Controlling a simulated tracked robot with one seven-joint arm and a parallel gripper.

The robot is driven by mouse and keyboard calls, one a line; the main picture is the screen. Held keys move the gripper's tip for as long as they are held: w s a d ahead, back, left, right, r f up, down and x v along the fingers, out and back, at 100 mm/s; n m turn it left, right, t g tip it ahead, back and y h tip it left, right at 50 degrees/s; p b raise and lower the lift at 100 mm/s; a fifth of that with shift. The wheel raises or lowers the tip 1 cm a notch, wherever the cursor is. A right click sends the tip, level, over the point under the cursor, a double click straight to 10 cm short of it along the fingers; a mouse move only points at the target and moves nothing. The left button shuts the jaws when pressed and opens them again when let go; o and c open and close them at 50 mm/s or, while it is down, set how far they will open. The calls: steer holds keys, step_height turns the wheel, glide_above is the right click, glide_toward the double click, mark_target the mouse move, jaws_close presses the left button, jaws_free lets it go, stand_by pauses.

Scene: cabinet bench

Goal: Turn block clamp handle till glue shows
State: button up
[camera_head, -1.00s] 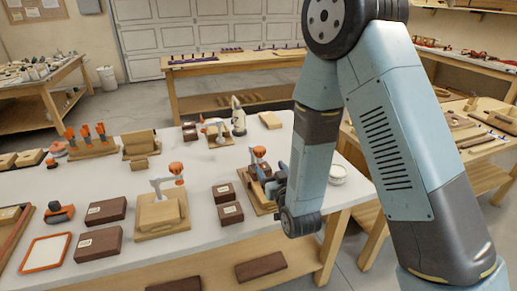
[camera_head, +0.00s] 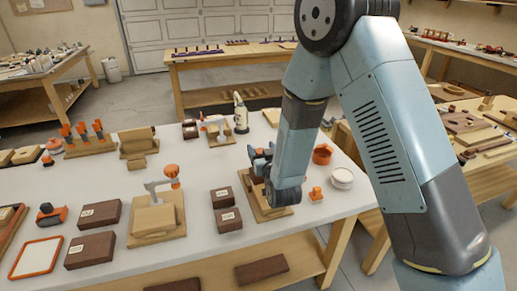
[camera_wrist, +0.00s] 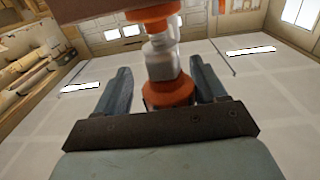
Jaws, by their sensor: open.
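A clamp stands on a wooden base (camera_head: 262,207) near the bench's right side; my arm and gripper hide most of it in the head view. My gripper (camera_head: 262,160) is at the clamp's upper part. In the wrist view, a grey-white post with orange parts (camera_wrist: 166,92) stands between the two open fingers (camera_wrist: 162,85), with gaps visible at the sides. Whether a finger touches it, I cannot tell. No glue can be made out. A second clamp with an orange knob (camera_head: 171,171) sits over a wooden block (camera_head: 155,217) to the left.
Dark boxes (camera_head: 228,219) stand just left of the clamp base. An orange cup (camera_head: 322,154), a small orange piece (camera_head: 316,194) and white dishes (camera_head: 342,178) are to the right, near the bench edge. Bare white bench top (camera_head: 200,170) lies between.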

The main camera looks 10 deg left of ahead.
steer(key=shift+a, duration=0.25)
steer(key=shift+s, duration=0.1)
steer(key=shift+c, duration=0.2)
steer(key=shift+a, duration=0.1)
steer(key=shift+c, duration=0.8)
steer(key=c, duration=0.8)
steer(key=shift+h, duration=0.3)
steer(key=m+t+h, duration=0.1)
steer(key=m+h, duration=0.1)
steer(key=h, duration=0.1)
steer(key=shift+m+t+h, duration=0.3)
steer(key=shift+m, duration=0.1)
steer(key=shift+d+m+t+h, duration=0.15)
steer(key=shift+d+m+h, duration=0.1)
steer(key=shift+m+h, duration=0.8)
steer(key=shift+d+m+t+h, duration=0.2)
steer(key=shift+m+h, duration=0.35)
steer(key=shift+h, duration=1.2)
